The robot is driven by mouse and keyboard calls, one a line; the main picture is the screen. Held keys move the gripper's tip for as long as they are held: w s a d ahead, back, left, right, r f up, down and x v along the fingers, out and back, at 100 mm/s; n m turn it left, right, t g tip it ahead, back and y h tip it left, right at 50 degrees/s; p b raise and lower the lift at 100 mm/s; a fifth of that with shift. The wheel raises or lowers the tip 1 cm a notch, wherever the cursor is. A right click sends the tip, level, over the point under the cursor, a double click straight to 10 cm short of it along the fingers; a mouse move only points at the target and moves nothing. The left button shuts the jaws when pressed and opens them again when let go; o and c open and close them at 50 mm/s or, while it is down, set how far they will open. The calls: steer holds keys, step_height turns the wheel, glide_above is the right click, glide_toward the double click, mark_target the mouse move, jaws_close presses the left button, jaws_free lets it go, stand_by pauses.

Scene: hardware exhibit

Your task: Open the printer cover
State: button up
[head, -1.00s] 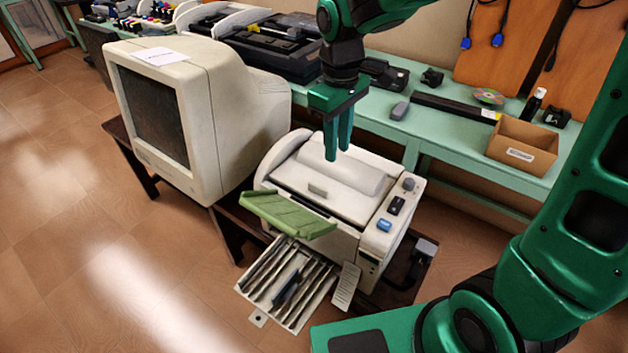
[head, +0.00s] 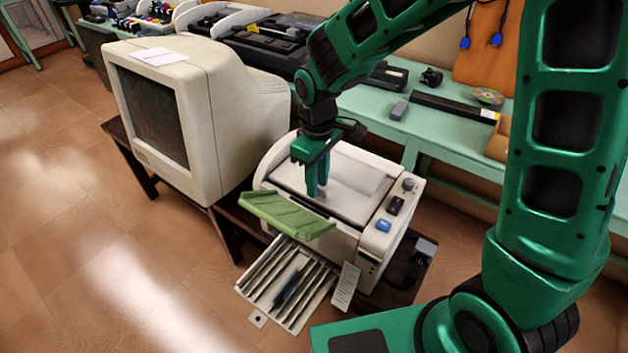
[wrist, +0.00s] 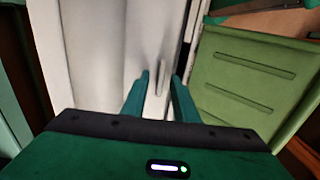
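The beige printer (head: 347,240) stands on a low dark table, with its top cover (head: 352,178) shut. My gripper (head: 317,192) points down over the front part of the cover, where the small cover handle is hidden behind the fingers in the head view. In the wrist view, the cover (wrist: 100,55) fills the left and middle, and the upright handle tab (wrist: 163,76) shows in the gap between the fingertips of my gripper (wrist: 161,82). The fingers are apart. I cannot tell whether either touches the tab.
A green tray (head: 287,215) sticks out at the printer's front, also in the wrist view (wrist: 250,80). Below it is a slotted output tray (head: 285,285). A large old monitor (head: 200,120) stands close on the left. A green bench (head: 450,135) with devices runs behind.

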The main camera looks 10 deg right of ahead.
steer(key=shift+f, duration=0.15)
steer(key=shift+c, duration=0.7)
jaws_close()
steer(key=shift+w+d, duration=0.1)
stand_by(0.6)
steer(key=shift+a, duration=0.2)
steer(key=shift+r, duration=0.2)
